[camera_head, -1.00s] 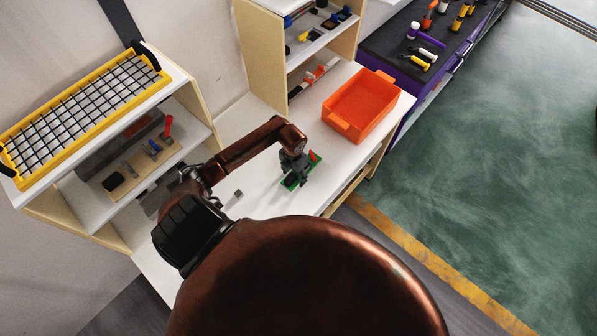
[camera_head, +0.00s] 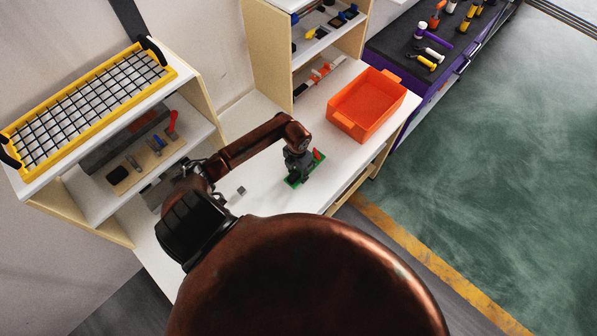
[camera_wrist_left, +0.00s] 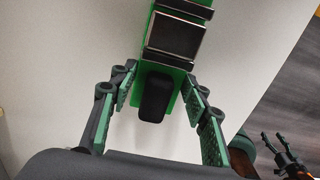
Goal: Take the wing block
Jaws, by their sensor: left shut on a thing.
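My left gripper (camera_head: 298,176) reaches down over the white table in the head view, at a green block (camera_head: 291,183) with a small red part beside the fingers. In the left wrist view, the green block (camera_wrist_left: 177,88) is a long strip carrying dark and metallic pieces and a black rounded piece. The left gripper (camera_wrist_left: 160,95) is shut on the green block, with a finger at each side edge. I cannot tell for sure whether this is the wing block. My right gripper (camera_wrist_left: 276,142) shows small at the lower right of the wrist view, its fingers apart and empty.
An orange bin (camera_head: 367,104) stands on the table to the right. A small grey piece (camera_head: 241,190) lies left of my gripper. Shelves with tools (camera_head: 145,155) and a yellow wire basket (camera_head: 85,100) stand at left. A dark tool bench (camera_head: 425,50) is at upper right.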

